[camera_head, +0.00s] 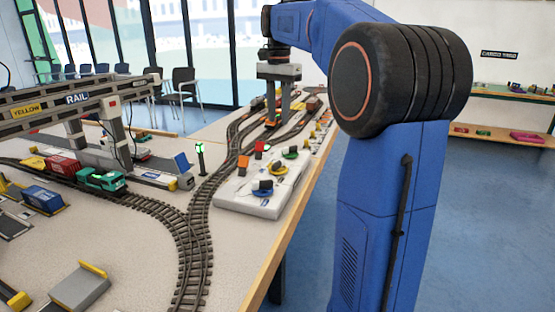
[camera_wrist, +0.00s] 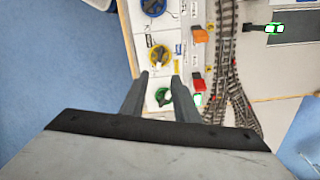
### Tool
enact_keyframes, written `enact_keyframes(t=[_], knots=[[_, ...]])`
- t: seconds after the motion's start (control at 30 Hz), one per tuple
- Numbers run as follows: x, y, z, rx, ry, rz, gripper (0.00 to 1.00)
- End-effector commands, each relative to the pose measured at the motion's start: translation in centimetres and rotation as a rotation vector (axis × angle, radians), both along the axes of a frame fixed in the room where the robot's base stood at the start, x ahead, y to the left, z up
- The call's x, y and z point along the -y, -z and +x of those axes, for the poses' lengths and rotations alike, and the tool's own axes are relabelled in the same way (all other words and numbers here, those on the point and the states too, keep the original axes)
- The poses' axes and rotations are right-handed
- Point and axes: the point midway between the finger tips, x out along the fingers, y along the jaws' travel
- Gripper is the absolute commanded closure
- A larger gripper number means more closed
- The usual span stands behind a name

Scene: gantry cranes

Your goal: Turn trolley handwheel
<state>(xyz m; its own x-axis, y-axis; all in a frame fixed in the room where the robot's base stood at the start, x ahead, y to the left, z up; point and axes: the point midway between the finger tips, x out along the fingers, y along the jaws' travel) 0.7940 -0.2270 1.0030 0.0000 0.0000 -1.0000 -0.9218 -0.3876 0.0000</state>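A pale control box (camera_head: 235,200) on the table's right side carries three small round handwheels with dark and white knobs. They are blue (camera_head: 263,192), yellow (camera_head: 277,171) and green (camera_head: 290,154). I cannot read which one is labelled trolley. In the wrist view the green handwheel (camera_wrist: 164,97) shows between my fingers, the yellow one (camera_wrist: 158,56) lies just past the fingertips, and the blue one (camera_wrist: 153,6) is at the top edge. My gripper (camera_wrist: 160,76) is open and empty, pointing down above the box. In the head view my gripper (camera_head: 284,110) appears beyond the box.
Orange (camera_head: 243,162) and red (camera_head: 259,147) blocks stand on the box beside the handwheels. Rail tracks (camera_head: 198,225) run left of it, with a green-lit signal (camera_head: 200,150). Open floor lies right of the table.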

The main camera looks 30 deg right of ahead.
Motion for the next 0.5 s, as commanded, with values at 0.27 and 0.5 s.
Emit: enact_keyframes(t=[0.27, 0.5], knots=[[0.0, 4.9, -0.1, -0.004, -0.002, 0.001, 0.72], [0.0, 9.2, -0.1, -0.002, -0.002, 0.0, 0.72]])
